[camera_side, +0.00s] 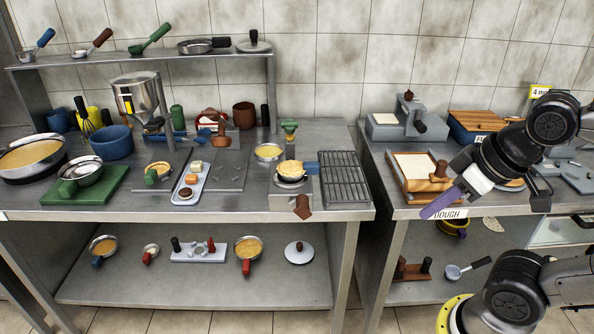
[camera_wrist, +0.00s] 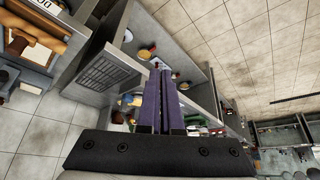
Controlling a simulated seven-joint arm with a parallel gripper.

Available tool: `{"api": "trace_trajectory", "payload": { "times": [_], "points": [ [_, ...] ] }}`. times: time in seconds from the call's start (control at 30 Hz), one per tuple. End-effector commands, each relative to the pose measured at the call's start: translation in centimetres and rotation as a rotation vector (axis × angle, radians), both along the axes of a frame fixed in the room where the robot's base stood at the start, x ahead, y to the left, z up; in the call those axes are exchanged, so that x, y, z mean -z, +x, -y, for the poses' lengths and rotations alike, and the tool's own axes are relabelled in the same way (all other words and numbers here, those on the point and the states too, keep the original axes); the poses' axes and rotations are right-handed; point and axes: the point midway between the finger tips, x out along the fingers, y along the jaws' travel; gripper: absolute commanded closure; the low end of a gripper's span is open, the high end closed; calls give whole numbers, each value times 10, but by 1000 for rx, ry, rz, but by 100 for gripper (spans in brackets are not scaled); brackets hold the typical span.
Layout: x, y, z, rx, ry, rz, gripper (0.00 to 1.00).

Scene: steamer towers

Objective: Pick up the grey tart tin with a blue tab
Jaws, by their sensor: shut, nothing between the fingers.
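A round grey tart tin (camera_side: 291,179) with a pale yellow filling sits on a small grey stand near the front right of the left table. A blue tab (camera_side: 312,168) sticks out on its right side. My gripper (camera_side: 427,213) has purple fingers and is shut and empty. It is in front of the right table, well to the right of the tin and apart from it. The fingers also show in the wrist view (camera_wrist: 162,72), pointing up the picture; I cannot make out the tin there.
A wire rack (camera_side: 344,177) lies just right of the tin. Another tart (camera_side: 269,152) sits behind it, and a green-tabbed tart (camera_side: 157,171) is further left. A dough tray (camera_side: 412,166) is on the right table. A gap separates the two tables.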

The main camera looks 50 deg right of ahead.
Motion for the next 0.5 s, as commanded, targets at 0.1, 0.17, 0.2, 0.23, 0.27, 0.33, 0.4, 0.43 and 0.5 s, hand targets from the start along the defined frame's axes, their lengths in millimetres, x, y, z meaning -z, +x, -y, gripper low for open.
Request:
{"api": "trace_trajectory", "payload": {
  "times": [0.1,0.17,0.2,0.23,0.27,0.33,0.4,0.43,0.5],
  "points": [
    [0,0,0,0,0,0,75],
    [0,0,0,0,0,0,64],
    [0,0,0,0,0,0,57],
    [0,0,0,0,0,0,51],
    [0,0,0,0,0,0,46],
    [0,0,0,0,0,0,33],
    [0,0,0,0,0,0,30],
    [0,0,0,0,0,0,30],
    [0,0,0,0,0,0,30]
  ]
}}
